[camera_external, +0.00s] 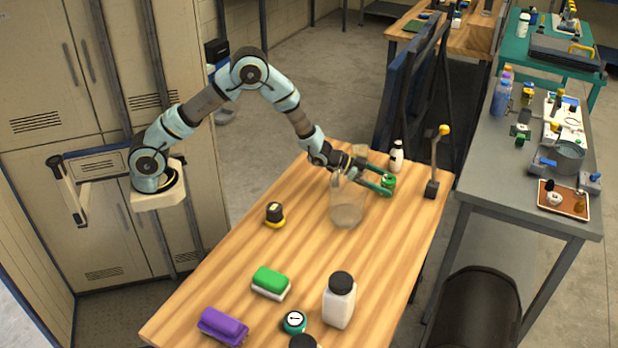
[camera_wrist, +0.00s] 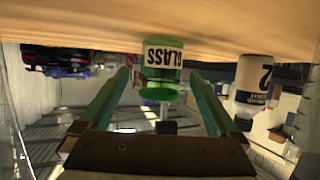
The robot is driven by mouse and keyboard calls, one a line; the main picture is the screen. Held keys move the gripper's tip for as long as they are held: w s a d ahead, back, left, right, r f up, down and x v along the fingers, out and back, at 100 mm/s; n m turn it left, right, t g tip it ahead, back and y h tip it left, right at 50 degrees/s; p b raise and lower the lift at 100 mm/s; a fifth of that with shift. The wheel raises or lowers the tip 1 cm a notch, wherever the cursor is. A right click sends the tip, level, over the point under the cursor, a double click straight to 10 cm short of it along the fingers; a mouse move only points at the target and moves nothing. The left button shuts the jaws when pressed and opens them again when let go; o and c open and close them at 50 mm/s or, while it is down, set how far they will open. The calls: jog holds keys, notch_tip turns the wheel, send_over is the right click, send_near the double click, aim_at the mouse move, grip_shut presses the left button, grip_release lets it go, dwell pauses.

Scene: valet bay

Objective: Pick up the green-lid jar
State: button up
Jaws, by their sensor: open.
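The small green jar (camera_wrist: 162,68) carries a white label reading "GLASS" and shows upside down in the wrist view. It stands on the wooden table, and its lid end points toward the bottom of that picture. In the external view the jar (camera_external: 388,183) is near the far right of the table. My gripper (camera_external: 385,181) is open, with its green fingers reaching to either side of the jar. In the wrist view my gripper (camera_wrist: 161,82) shows a gap between each fingertip and the jar. I cannot tell how deep the jar sits between the fingers.
A large clear container (camera_external: 347,208) stands close beside my gripper. A white bottle (camera_external: 396,157) stands just behind the jar and shows in the wrist view (camera_wrist: 252,82). A yellow-knobbed lever (camera_external: 433,170) is to the right. The yellow-and-black item (camera_external: 274,214) and green-topped block (camera_external: 270,282) are nearer.

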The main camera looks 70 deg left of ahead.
jog(key=shift+x, duration=0.95)
jog(key=c, duration=1.4)
